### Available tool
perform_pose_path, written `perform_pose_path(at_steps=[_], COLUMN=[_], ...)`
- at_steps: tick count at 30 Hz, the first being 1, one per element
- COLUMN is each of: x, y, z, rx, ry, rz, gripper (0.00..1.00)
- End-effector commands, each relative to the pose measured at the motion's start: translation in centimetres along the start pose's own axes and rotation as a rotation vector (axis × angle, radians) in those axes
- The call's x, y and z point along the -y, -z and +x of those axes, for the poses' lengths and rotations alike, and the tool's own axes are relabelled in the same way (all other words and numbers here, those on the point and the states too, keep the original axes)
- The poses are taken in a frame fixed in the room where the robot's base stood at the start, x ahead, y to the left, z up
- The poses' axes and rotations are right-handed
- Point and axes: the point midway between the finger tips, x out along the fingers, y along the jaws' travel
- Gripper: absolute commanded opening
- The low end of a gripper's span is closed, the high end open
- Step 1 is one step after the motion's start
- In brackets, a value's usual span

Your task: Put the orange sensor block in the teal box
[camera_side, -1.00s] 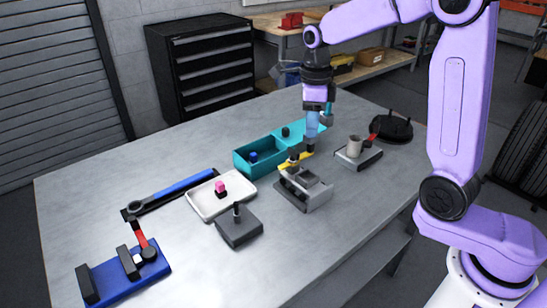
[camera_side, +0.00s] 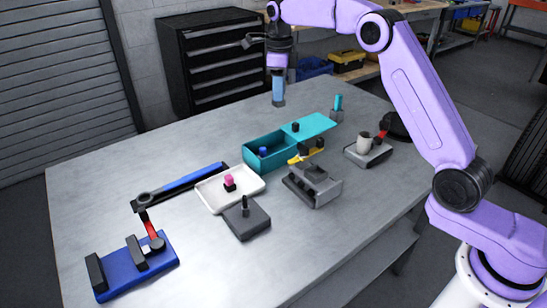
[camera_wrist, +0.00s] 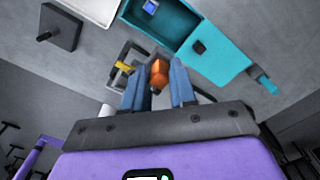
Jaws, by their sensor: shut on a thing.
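The teal box (camera_side: 256,160) stands mid-table in the side view, its top partly open, with a blue block (camera_side: 263,151) inside. Its teal lid (camera_side: 318,124) with a black knob (camera_side: 296,127) extends to the right of the opening. My gripper (camera_side: 278,104) is above and behind the box, pointing down. In the wrist view my gripper (camera_wrist: 158,92) is shut on the orange sensor block (camera_wrist: 158,74), held between the blue fingers. The block cannot be made out in the side view. The teal box (camera_wrist: 180,42) and lid (camera_wrist: 222,62) lie beyond the fingers there.
A grey fixture (camera_side: 322,190) with a yellow lever (camera_side: 298,160) stands in front of the box.

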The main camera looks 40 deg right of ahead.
Motion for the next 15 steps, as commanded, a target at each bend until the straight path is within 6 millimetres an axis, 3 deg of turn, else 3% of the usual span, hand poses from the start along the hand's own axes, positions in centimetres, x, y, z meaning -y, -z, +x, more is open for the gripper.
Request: perform_pose_path(at_steps=[15], x=[1.6], y=[-1.7], z=[1.5], rx=[-0.002], ry=[-0.002], rz=[0.0], gripper=[0.0])
